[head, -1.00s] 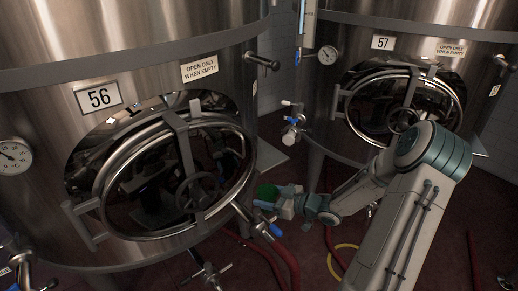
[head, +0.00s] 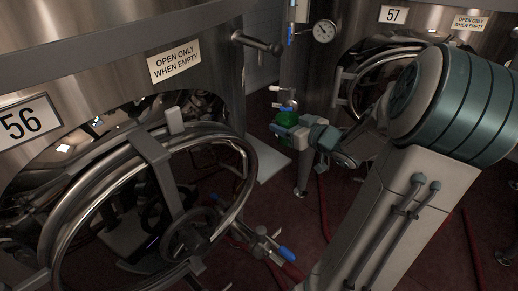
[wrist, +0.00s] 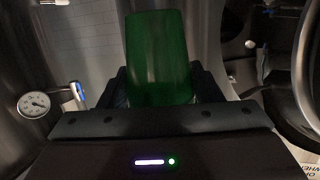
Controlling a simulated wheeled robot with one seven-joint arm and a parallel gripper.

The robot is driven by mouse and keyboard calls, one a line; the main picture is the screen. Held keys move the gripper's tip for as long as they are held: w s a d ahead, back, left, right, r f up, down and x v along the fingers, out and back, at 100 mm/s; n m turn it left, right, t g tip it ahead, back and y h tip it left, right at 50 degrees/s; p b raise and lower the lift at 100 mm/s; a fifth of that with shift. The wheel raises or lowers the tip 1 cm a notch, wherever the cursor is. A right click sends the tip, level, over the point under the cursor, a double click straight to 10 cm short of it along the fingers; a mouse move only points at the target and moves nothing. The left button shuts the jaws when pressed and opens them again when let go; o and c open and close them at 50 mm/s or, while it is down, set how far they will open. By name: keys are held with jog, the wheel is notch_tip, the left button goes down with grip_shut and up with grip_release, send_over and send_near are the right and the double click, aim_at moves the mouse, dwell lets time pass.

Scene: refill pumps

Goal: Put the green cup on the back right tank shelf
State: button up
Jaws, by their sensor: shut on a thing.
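The green cup (head: 287,121) is held by my gripper (head: 290,130) in the gap between the two tanks in the head view. In the wrist view the green cup (wrist: 157,57) stands between the dark fingers of my gripper (wrist: 160,90), which are shut on it. The cup is off the floor and looks roughly upright. Part of it is hidden by my gripper in the head view. I cannot make out which surface is the back right tank shelf.
Tank 56 (head: 120,75) fills the left, with its round door (head: 150,150) and a blue-handled valve (head: 286,254) low in front. Tank 57 (head: 350,30) stands at the back right with a gauge (head: 324,31). A pale flat plate (head: 272,160) lies behind tank 56. Red hoses cross the floor.

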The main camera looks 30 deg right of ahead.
jog(key=shift+w+a+f+b, duration=0.7)
jog(key=shift+w+a+f, duration=0.25)
jog(key=shift+f, duration=0.55)
jog(key=shift+w+a+f+b, duration=0.7)
jog(key=shift+w+a+f, duration=0.25)
jog(key=shift+f, duration=0.5)
jog(key=shift+w+a+f+b, duration=0.8)
jog(key=shift+a+f, duration=0.25)
jog(key=shift+f, duration=0.45)
jog(key=shift+f, duration=0.15)
jog(key=o, duration=1)
